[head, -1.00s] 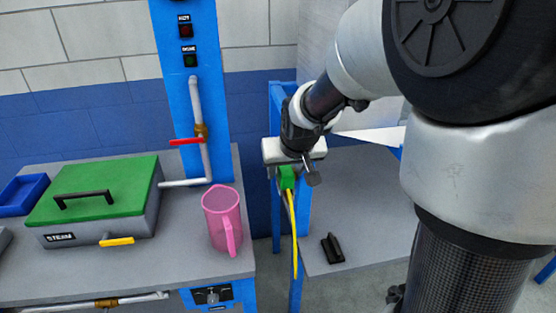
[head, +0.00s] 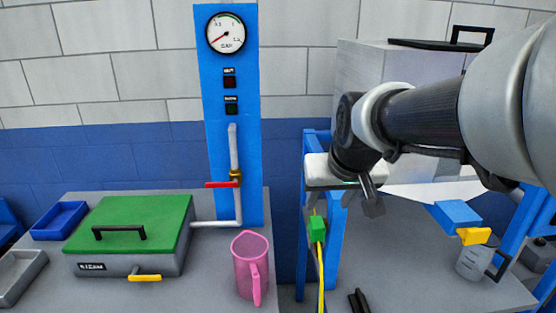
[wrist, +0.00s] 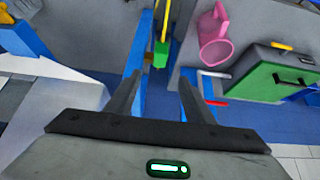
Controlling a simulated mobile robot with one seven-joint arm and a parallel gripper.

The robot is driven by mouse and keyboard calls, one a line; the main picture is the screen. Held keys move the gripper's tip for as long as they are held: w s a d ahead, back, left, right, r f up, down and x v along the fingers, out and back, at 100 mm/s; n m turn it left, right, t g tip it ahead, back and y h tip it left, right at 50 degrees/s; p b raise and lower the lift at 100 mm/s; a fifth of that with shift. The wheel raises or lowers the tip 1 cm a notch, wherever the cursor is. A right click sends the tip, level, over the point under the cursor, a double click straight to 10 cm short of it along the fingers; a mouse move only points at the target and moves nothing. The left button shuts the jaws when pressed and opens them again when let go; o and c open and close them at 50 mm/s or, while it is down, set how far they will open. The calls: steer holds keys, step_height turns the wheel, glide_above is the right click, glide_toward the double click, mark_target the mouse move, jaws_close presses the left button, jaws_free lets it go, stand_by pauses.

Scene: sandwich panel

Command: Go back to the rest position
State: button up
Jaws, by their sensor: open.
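My gripper (head: 365,192) is in front of a blue post right of the middle in the head view. In the wrist view its two fingers (wrist: 160,77) stand apart with nothing between them. A green block (head: 317,228) on a yellow strip hangs just left of and below the gripper in the head view. In the wrist view the green block (wrist: 161,54) shows beyond the fingertips, apart from them. My arm reaches in from the right and hides part of the grey box behind it.
A pink jug (head: 249,268) stands on the left bench beside the green-lidded steam box (head: 128,228). A blue panel (head: 228,150) carries a gauge, a pipe and a red lever. A clear cup (head: 473,262) and a black piece (head: 360,301) are on the right bench.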

steer(key=s+r+p, duration=0.4)
steer(key=s+p, duration=0.1)
steer(key=s, duration=0.3)
steer(key=s+r+g+p, duration=0.1)
steer(key=s+r+p, duration=0.3)
steer(key=s, duration=0.5)
steer(key=shift+r+p, duration=0.2)
steer(key=shift+p, duration=0.15)
